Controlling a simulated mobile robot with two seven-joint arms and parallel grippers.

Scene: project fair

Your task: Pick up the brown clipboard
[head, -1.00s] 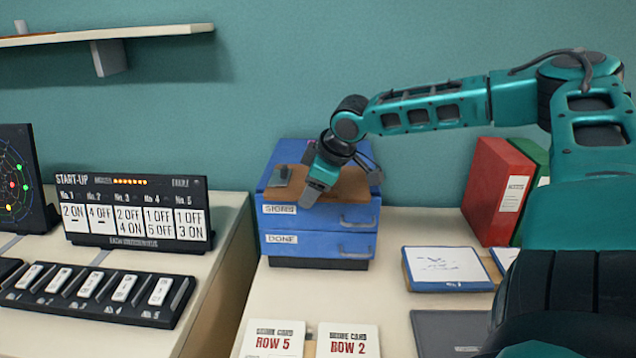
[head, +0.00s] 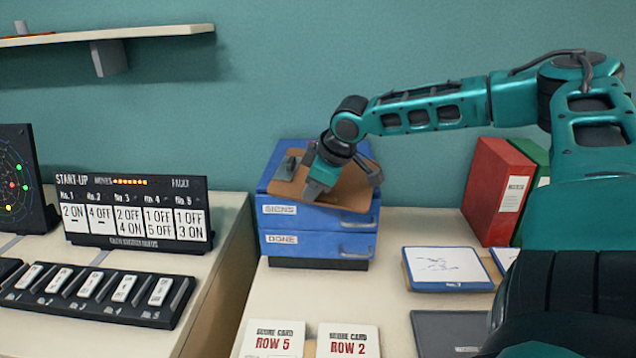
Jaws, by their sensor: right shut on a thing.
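The brown clipboard (head: 352,196) is on top of the blue two-drawer box (head: 300,215), with its dark clip (head: 288,166) toward the left. It sits askew and looks tilted, its front right part reaching over the upper drawer's front edge. My right gripper (head: 343,185) comes down over the clipboard from the right and is shut on it. The gripper hides part of the board, and I cannot tell whether the board still touches the box top. My left gripper is not in view.
The drawers read SIGNS and DONE. Red (head: 497,190) and green binders stand at the right. A whiteboard-like tablet (head: 445,268) and score cards (head: 348,341) lie on the table. A START-UP panel (head: 133,212) and switch strip (head: 95,290) stand left. The table's middle is partly clear.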

